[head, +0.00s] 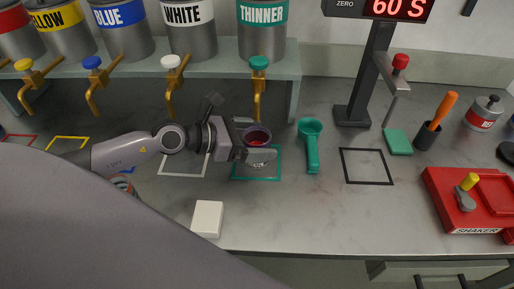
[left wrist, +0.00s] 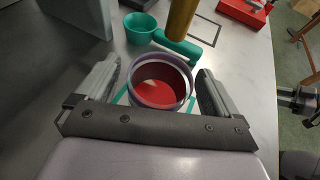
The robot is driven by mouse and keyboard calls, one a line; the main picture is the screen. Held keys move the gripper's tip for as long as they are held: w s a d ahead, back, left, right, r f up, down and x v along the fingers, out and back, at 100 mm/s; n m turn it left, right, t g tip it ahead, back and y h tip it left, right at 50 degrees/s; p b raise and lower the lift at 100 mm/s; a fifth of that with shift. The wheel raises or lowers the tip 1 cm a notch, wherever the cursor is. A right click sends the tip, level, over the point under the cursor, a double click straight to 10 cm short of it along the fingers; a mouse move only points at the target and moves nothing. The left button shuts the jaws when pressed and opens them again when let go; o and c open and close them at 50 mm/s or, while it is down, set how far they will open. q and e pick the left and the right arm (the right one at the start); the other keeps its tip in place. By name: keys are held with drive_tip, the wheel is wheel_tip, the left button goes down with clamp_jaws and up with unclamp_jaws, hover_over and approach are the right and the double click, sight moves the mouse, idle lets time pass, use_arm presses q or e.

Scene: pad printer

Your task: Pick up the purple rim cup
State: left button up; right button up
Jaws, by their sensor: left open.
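The purple rim cup (head: 257,137) stands on the counter within the teal square outline, below the thinner tap. It also shows in the left wrist view (left wrist: 161,82), upright, with red contents inside. My left gripper (head: 259,150) is open, with one finger on either side of the cup. The cup's lower part is partly hidden by the gripper.
The thinner tap (head: 259,90) hangs just behind the cup. A teal scoop (head: 311,140) lies to the right, beside an empty black square outline (head: 367,167). A white block (head: 208,219) sits near the front edge. A red shaker (head: 470,200) is far right.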

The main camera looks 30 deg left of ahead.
use_arm(q)
drive_tip(key=shift+x, duration=1)
drive_tip(key=c, duration=1.1)
drive_tip(key=shift+r, duration=0.15)
